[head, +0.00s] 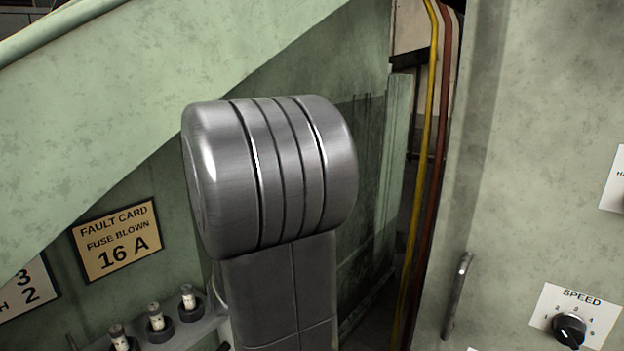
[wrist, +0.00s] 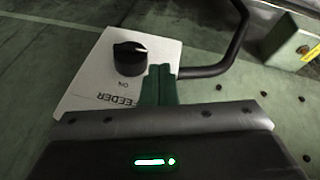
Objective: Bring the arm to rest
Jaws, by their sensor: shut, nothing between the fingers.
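My gripper (wrist: 160,72) shows in the wrist view with its two green fingers together and nothing between them. Its fingertips overlap the view of a white FEEDER plate (wrist: 88,75), which appears upside down and carries a black knob (wrist: 130,58). I cannot tell whether the fingers touch the plate. In the head view a large grey metal joint and link of my arm fill the middle; my gripper is hidden there.
A dark bent bar (wrist: 215,62) runs close beside the fingertips. The head view shows a fault card (head: 117,241), several fuses (head: 156,318), a yellow hose (head: 424,160), a door handle (head: 457,294) and a SPEED dial (head: 569,329).

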